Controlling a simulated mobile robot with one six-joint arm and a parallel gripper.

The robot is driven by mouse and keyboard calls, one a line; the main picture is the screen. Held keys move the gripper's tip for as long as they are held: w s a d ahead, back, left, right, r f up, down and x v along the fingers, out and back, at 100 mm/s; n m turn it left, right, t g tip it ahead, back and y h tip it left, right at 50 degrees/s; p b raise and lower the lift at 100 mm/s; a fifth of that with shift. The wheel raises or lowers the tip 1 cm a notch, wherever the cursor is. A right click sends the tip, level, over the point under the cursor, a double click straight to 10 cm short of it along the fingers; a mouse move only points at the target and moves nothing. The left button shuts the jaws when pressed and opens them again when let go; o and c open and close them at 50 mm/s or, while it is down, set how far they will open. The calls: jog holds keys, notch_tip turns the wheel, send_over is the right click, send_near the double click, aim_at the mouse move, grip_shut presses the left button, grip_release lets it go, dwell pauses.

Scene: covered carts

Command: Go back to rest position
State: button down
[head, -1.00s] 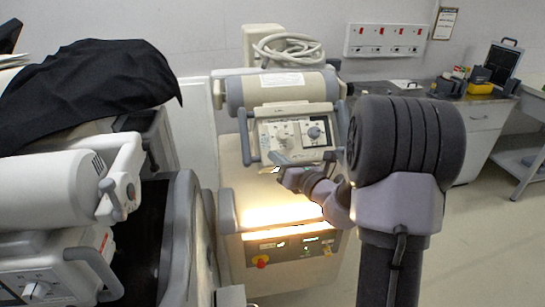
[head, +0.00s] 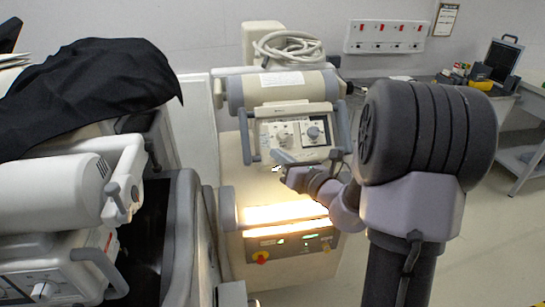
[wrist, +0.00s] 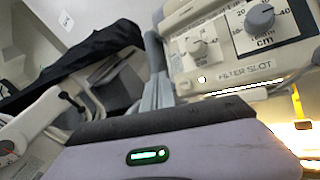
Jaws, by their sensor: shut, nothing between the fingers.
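My gripper (head: 283,160) is at the end of my arm, in front of the lower left of a control panel (head: 296,134) with two knobs. I cannot tell from the head view whether it touches the panel. Its fingers look closed together, with nothing seen between them. In the wrist view, my gripper (wrist: 157,92) points up beside the panel's lower left edge. A large grey knob (wrist: 260,18) and a smaller light knob (wrist: 197,46) show there, above the words "FILTER SLOT".
The panel belongs to a beige machine (head: 236,175) with a lit lower shelf. A counter (head: 495,100) stands at the back right. Open floor (head: 480,255) lies on the right.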

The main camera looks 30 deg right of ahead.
dwell(0.4)
jog(key=s+a+r+n+g+y, duration=0.1)
jog(key=a+r+n+y, duration=0.1)
jog(key=a+n+y, duration=0.3)
jog(key=s+a+r+n+g, duration=0.2)
jog(key=a+n, duration=0.1)
jog(key=a, duration=0.4)
jog(key=s+a+n+g+y, duration=0.2)
jog(key=s+a+n+g, duration=0.5)
jog(key=s+a+n, duration=0.6)
jog(key=s+d+f+n+h, duration=0.1)
jog(key=s+d+n+h, duration=0.1)
jog(key=s+n+h, duration=0.2)
jog(key=s+d+f+n+g+h, duration=0.1)
jog(key=s+d+n+h, duration=0.1)
jog(key=s+n, duration=0.7)
jog(key=shift+d+h, duration=0.4)
jog(key=shift+h, duration=0.5)
